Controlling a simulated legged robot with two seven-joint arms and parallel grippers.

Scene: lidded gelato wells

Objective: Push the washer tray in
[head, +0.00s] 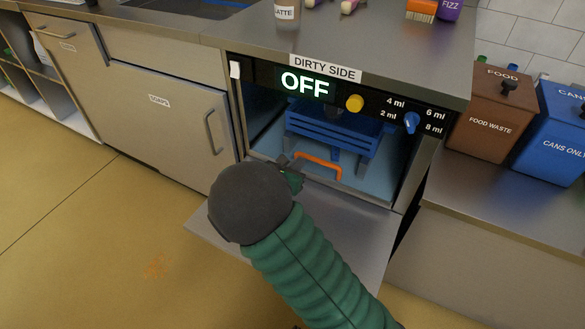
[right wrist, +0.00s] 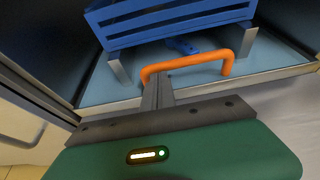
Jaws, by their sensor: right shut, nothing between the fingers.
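The washer tray (head: 374,180) is a flat light-blue tray inside the open washer, with an orange handle (head: 322,160) at its front. In the right wrist view the tray (right wrist: 275,58) and orange handle (right wrist: 190,62) lie straight ahead. A blue slatted crate (head: 335,128) stands on the tray. My right gripper (head: 288,164) is shut and empty, with its tips at the left part of the handle. In the right wrist view the fingertips (right wrist: 157,82) overlap the handle's lower left side; I cannot tell whether they touch. My left gripper is not in view.
The washer door (head: 350,235) is folded down below the opening. The panel above reads OFF (head: 305,85), with a yellow knob (head: 355,103) and a blue knob (head: 410,122). Brown (head: 490,120) and blue bins (head: 552,130) stand at the right.

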